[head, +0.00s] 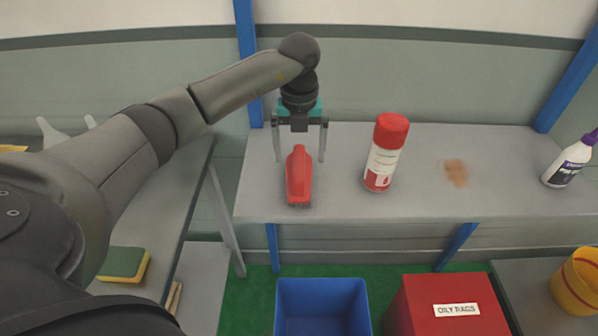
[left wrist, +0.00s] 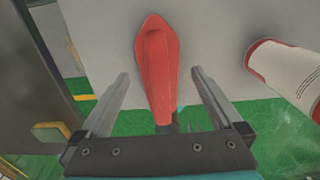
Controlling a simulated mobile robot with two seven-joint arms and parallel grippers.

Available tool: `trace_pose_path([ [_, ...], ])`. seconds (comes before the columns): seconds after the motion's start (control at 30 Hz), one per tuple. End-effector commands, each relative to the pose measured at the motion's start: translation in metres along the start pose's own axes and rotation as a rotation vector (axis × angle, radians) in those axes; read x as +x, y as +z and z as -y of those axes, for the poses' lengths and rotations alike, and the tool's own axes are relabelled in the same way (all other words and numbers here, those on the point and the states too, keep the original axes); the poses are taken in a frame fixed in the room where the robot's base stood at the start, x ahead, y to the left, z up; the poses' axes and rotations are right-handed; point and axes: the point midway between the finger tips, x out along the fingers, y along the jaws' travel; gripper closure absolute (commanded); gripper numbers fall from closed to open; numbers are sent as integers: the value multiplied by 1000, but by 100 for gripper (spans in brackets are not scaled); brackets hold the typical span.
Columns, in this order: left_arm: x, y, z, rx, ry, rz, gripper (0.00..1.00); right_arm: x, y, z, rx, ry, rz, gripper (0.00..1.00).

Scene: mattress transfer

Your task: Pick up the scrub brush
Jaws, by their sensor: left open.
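The red scrub brush (head: 298,178) lies on the grey shelf top, near its left end, with its narrow end toward the wall. It also shows in the left wrist view (left wrist: 158,70), in line with the space between my two fingers. My left gripper (head: 300,158) is open above the shelf, its fingers on either side of the brush's far end. I see no finger touching the brush. My right gripper is in neither view.
A red-capped spray can (head: 385,152) stands right of the brush. A brown smear (head: 456,173) and a white bottle (head: 570,160) are further right. Below are a blue bin (head: 322,300), a red oily-rags box (head: 450,305) and a yellow bucket (head: 577,285). A sponge (head: 124,264) lies lower left.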

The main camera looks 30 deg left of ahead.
Motion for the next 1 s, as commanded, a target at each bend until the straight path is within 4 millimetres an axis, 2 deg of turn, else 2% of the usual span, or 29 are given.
trace_pose_path([
  [0.2,34,-3,-2,-1,2,-4,0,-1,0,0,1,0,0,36],
  [0.3,44,-2,-2,-1,1,-3,0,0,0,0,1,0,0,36],
  [0.57,46,-2,-2,1,0,-1,0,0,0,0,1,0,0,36],
  [1.0,46,-2,-2,0,1,-1,48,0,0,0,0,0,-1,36],
])
